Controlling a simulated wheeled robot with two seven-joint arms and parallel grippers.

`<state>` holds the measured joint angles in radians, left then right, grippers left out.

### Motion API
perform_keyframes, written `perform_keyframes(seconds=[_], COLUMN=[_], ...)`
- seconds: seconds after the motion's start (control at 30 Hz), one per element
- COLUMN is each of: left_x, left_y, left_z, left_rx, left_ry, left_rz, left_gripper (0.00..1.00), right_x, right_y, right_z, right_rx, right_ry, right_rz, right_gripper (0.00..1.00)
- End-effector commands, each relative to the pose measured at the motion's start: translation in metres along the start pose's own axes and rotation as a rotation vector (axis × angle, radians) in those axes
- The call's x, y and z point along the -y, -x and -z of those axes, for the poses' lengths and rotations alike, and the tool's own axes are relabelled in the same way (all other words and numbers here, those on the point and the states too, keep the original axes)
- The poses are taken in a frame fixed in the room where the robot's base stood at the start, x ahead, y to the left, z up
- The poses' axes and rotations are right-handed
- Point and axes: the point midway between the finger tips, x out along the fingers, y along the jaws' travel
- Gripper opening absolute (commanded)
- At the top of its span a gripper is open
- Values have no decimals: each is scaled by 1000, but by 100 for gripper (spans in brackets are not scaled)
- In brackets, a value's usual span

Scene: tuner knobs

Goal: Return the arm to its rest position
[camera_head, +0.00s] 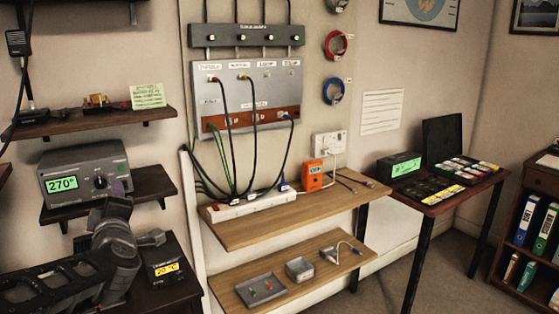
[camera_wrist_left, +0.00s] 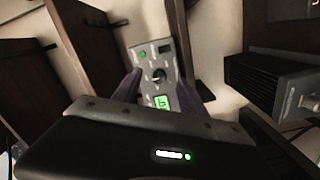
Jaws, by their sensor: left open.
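My left arm comes in from the lower left in the head view, and its gripper (camera_head: 119,190) is in front of the right part of the grey tuner box, partly blending into it. The tuner box (camera_head: 62,163) stands on a wall shelf and shows a green 270° display (camera_head: 63,184) and a round dark knob (camera_head: 100,182). In the left wrist view my left gripper (camera_wrist_left: 160,88) has its two purplish fingers apart. The tuner's panel (camera_wrist_left: 143,72) shows beyond and between them, with its knob (camera_wrist_left: 158,76) unheld. My right gripper is not in view.
Below the arm is a dark cabinet with a small yellow-display box (camera_head: 166,268). A shelf (camera_head: 90,123) is above the tuner. A wooden bench (camera_head: 235,235) with a power strip and orange box stands to the right. A dark ribbed box (camera_wrist_left: 280,88) shows right in the wrist view.

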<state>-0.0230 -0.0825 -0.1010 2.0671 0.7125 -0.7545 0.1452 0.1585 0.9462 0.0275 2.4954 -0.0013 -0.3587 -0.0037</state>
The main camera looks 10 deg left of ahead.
Motion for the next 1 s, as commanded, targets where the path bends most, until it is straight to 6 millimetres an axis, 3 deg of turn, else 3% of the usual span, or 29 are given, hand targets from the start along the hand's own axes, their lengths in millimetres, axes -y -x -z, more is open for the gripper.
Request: perform_keyframes(seconds=[0.17,0.33,0.47,0.6,0.7,0.8,1.0], left_x=[26,95,163,240,295,345,415], left_y=[10,38,78,138,192,250,353], left_z=[-78,-182,-254,-315,-348,-369,-383], left_rx=[192,451,668,907,1084,1259,1535], left_ry=[-188,-408,-563,-699,-777,-836,-887], left_rz=[-12,15,46,83,112,143,200], left_gripper=[50,50,50,50,50,50,50], right_x=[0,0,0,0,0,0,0], right_y=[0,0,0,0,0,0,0], right_z=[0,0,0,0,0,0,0], right_rx=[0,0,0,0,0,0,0], right_ry=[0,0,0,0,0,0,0], right_rz=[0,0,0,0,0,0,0], right_gripper=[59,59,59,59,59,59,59])
